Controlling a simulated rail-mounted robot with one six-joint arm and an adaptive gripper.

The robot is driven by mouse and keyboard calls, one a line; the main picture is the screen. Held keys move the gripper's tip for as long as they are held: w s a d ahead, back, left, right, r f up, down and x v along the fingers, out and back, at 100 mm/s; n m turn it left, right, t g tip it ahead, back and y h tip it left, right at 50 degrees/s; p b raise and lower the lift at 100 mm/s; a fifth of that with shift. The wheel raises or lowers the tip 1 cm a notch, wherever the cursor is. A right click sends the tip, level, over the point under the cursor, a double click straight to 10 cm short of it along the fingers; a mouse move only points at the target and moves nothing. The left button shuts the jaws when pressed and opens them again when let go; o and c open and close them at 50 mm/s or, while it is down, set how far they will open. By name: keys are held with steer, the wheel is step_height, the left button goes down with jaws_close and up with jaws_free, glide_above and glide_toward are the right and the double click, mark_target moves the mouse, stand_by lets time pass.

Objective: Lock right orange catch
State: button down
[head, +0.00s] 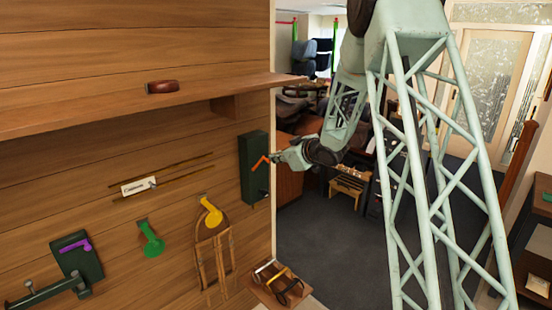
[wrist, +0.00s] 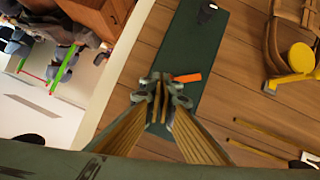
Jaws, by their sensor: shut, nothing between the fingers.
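The orange catch (head: 260,163) is a short bar on a dark green plate (head: 247,189) at the right end of the plank wall. In the head view it slants up toward its right end. In the wrist view the orange catch (wrist: 187,77) sticks out just beyond my fingertips, on the green plate (wrist: 190,42). My gripper (head: 277,158) is at the catch's right end in the head view. In the wrist view my gripper (wrist: 160,98) is shut and looks empty, in front of the plate. Its fingers hide part of the catch, and I cannot tell whether they touch it.
A yellow hook (head: 210,213) with straps, a green hook (head: 151,239) and a purple catch (head: 76,245) are on the wall to the left. A shelf (head: 130,107) juts out above. A small ledge (head: 272,292) with strapped items is below. The wall ends just right of the plate.

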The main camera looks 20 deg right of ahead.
steer(key=shift+w+d+f, duration=0.1)
steer(key=shift+d+f, duration=0.05)
steer(key=shift+f, duration=0.05)
steer(key=shift+w+d+f+b, duration=0.15)
steer(key=shift+d+f+b, duration=0.25)
steer(key=shift+f, duration=0.35)
steer(key=shift+w+d+f, duration=0.1)
steer(key=shift+d+f, duration=0.15)
steer(key=shift+f, duration=0.2)
steer(key=shift+s+a+b, duration=0.3)
steer(key=shift+a+b, duration=0.2)
steer(key=shift+b, duration=0.1)
stand_by(1.4)
steer(key=shift+s+a+r, duration=0.1)
steer(key=shift+a, duration=0.15)
